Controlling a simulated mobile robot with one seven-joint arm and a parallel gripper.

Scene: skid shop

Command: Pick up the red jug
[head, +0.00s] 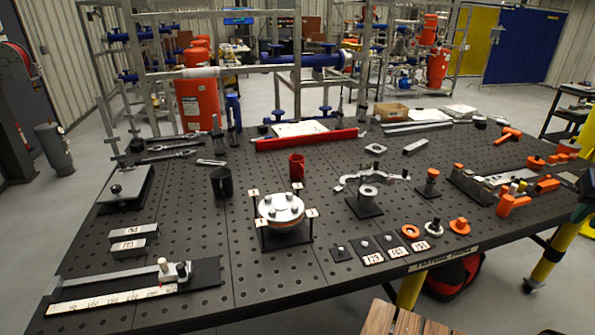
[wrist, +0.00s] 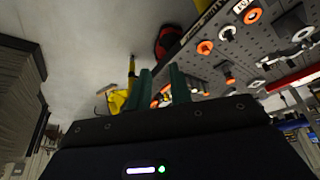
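The red jug (head: 296,167) looks like a small red cup and stands upright on the dark perforated table (head: 340,225), near its middle in the head view. It is behind the round flanged fixture and in front of the long red bar. I cannot make it out in the wrist view. My gripper (wrist: 162,82) shows in the wrist view as two green fingers with a gap between them, open and with nothing seen held. It is apart from the jug, and I cannot make it out in the head view.
A black cup (head: 222,182) stands left of the jug. The flanged fixture (head: 282,209) with upright posts is just in front. The red bar (head: 306,140) lies behind. A clamp (head: 370,180) and orange parts (head: 512,204) lie to the right. Bare table surrounds the jug closely.

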